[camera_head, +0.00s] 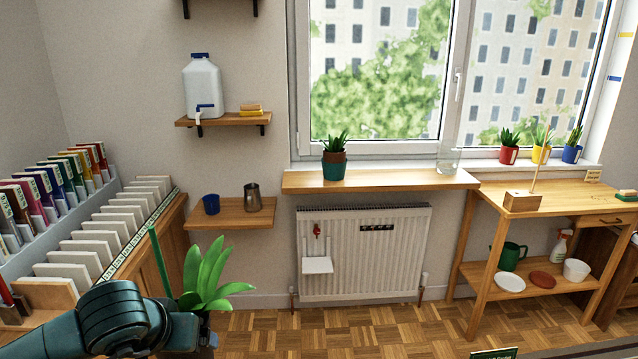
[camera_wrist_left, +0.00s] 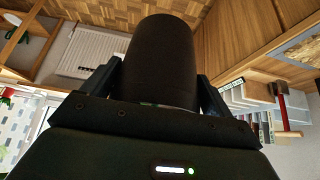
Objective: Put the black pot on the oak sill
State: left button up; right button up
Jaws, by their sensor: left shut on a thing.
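The black pot (camera_wrist_left: 160,55) is large in the left wrist view, between the two fingers of my left gripper (camera_wrist_left: 160,88). In the head view my left gripper (camera_head: 193,335) is at the bottom left, shut on the pot. Broad green leaves (camera_head: 207,275) rise from there, and my gripper mostly hides the pot. The oak sill (camera_head: 390,182) is the long wooden board below the window, beyond and to the right of my gripper. My right gripper is not in view.
On the sill stand a potted plant in teal and brown (camera_head: 334,165) at left and a glass jar (camera_head: 448,160) at right, with bare wood between. A radiator (camera_head: 365,255) is below. A small shelf (camera_head: 230,214) holds a blue cup and metal jug. A file rack (camera_head: 110,235) is left.

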aim_at(380, 174)
jog(key=i+u, duration=0.1)
jog(key=i, duration=1.05)
jog(key=i+l, duration=0.15)
jog(key=i, duration=0.95)
jog(key=i+z, duration=0.35)
jog(key=i+j+z, duration=0.1)
jog(key=z, duration=0.25)
jog(key=j, duration=0.1)
